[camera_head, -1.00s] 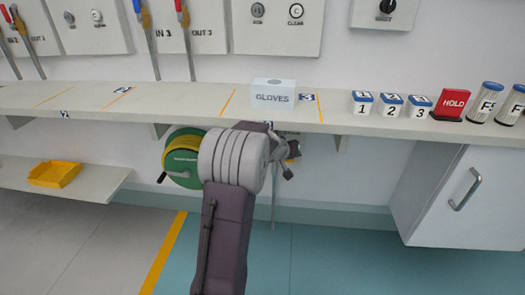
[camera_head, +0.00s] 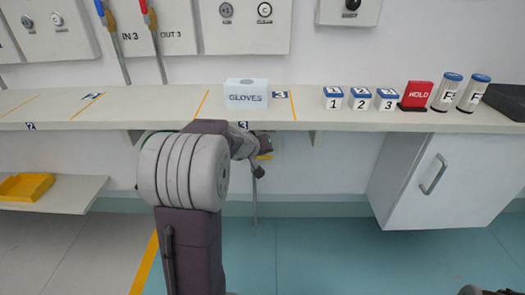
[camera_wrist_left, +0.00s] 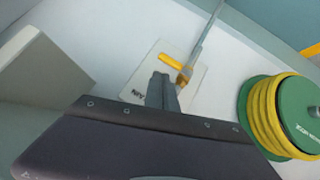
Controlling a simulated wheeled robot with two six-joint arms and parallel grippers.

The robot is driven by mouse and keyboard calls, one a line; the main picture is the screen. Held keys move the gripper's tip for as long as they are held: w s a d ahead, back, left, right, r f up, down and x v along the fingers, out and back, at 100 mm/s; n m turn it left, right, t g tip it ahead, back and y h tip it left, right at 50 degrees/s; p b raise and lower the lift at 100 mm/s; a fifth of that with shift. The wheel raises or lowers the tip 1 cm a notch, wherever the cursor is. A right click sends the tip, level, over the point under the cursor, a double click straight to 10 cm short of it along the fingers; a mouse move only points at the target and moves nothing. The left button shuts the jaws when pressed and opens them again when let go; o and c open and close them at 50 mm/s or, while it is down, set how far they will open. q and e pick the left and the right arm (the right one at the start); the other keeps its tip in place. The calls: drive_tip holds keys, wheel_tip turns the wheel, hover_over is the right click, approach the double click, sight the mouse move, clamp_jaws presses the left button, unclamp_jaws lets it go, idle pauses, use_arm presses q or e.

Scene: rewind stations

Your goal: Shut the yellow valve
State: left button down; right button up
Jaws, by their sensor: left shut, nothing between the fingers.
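The yellow valve shows in the left wrist view as a yellow bar handle (camera_wrist_left: 183,66) with a brass-coloured body beside it, on a white plate (camera_wrist_left: 195,100) with upside-down lettering. A grey pipe runs from it to the upper right. In the head view only a small yellow bit of the valve (camera_head: 264,157) shows under the bench, behind my left arm. My left gripper (camera_wrist_left: 164,82) is shut and empty, its tips pointing at the plate just beside the handle. I cannot tell whether they touch it.
A green reel with yellow hose (camera_wrist_left: 275,115) is close on the right in the left wrist view. Above is the bench (camera_head: 180,112) with a GLOVES box (camera_head: 246,93). A white cabinet (camera_head: 440,180) stands right; a yellow tray (camera_head: 25,186) sits on a low shelf left.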

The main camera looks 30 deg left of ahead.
idle(0.4)
use_arm(q)
drive_tip(key=s+d+f+m+g+h+p, duration=0.1)
drive_tip(key=s+d+f+m+g+h, duration=0.2)
drive_tip(key=s+d, duration=0.4)
drive_tip(key=s+d+f+m+g+p, duration=0.1)
drive_tip(key=s+d+f+m+g, duration=0.1)
drive_tip(key=s+d+f, duration=0.55)
drive_tip(key=s+d+m+g+p, duration=0.1)
drive_tip(key=s+d+m+g, duration=0.2)
drive_tip(key=s+d, duration=0.3)
wheel_tip(320, 180, up, 37)
drive_tip(key=s+a+p, duration=0.1)
drive_tip(key=s+p, duration=0.1)
drive_tip(key=p, duration=3.6)
drive_tip(key=shift+a+f+y, duration=0.2)
drive_tip(key=shift+a+y, duration=0.1)
drive_tip(key=shift+y, duration=0.1)
